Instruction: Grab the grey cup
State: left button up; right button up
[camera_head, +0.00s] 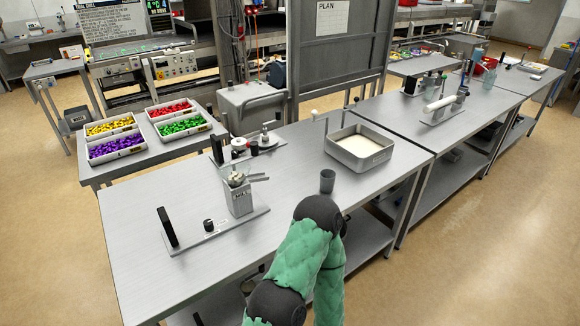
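That arm rises from the bottom centre and covers part of the table's front edge.
A small apparatus on a base plate (205,238) stands left of the cup, with more devices behind it. Bins of yellow, red, purple and green pieces (183,127) sit on a side table. A board stands behind the table.

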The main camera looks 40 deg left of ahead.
aim_at(327, 176)
jog(key=i+u, duration=0.25)
jog(key=u, duration=0.2)
jog(key=i+l+u, duration=0.15)
jog(key=u, duration=0.3)
jog(key=i+l+u, duration=0.25)
jog(key=u, duration=0.2)
jog(key=i+l+u, duration=0.2)
jog(key=u, duration=0.25)
jog(key=i+l+u, duration=0.1)
jog(key=l+u, duration=0.3)
